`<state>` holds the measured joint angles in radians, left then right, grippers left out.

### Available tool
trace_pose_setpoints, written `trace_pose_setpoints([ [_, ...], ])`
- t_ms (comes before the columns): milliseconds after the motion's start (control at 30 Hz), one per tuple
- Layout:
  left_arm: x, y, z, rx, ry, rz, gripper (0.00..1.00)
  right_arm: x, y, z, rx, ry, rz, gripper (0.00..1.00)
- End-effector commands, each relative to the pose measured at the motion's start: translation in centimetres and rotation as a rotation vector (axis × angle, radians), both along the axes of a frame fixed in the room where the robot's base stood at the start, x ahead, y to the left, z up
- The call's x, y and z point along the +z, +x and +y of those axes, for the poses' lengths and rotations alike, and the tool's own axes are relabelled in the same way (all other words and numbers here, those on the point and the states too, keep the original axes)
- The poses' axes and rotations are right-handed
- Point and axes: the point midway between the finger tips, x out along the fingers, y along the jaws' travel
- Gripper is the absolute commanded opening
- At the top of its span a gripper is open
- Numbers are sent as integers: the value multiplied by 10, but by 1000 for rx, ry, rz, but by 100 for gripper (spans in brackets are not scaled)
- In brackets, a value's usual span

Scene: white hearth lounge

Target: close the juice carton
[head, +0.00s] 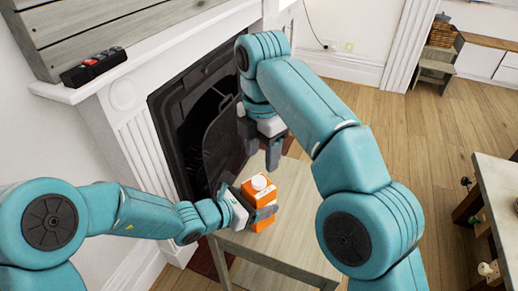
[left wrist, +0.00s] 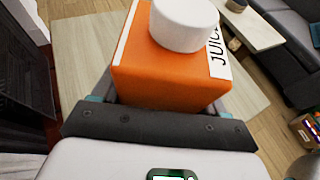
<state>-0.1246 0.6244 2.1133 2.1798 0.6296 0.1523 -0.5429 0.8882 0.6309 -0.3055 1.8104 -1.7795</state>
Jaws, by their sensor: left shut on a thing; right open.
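The orange juice carton (head: 260,196) stands upright at the small wooden table, with a white cap (head: 258,182) at its top. In the left wrist view the carton (left wrist: 165,75) fills the middle, with a white "JUICE" label and the cap (left wrist: 184,24) on top. I cannot tell whether the cap is screwed tight. My left gripper (head: 252,204) is shut on the carton, its dark fingers along the carton's sides. My right gripper (head: 262,158) is open and empty, pointing down above the carton and apart from the cap.
The wooden table (head: 305,220) has bare surface right of the carton. A fireplace (head: 190,115) with a white mantel is behind on the left, with a dark object (head: 93,66) on its shelf. Another table (head: 497,195) stands at the right edge. Open wooden floor lies between.

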Motion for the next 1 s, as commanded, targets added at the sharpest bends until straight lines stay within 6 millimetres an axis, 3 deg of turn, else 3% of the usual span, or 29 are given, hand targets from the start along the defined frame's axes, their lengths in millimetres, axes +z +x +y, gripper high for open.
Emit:
trace_pose_setpoints([
  [100, 0, 0, 0, 0, 0, 0, 0, 3, 2, 2, 82, 6, -8, 55],
  [567, 0, 0, 0, 0, 0, 0, 0, -1, 2, 6, 77, 5, -11, 55],
  [767, 0, 0, 0, 0, 0, 0, 0, -19, 2, 6, 78, 4, -8, 55],
  [1000, 0, 0, 0, 0, 0, 0, 0, -58, 2, 5, 77, 4, -8, 55],
])
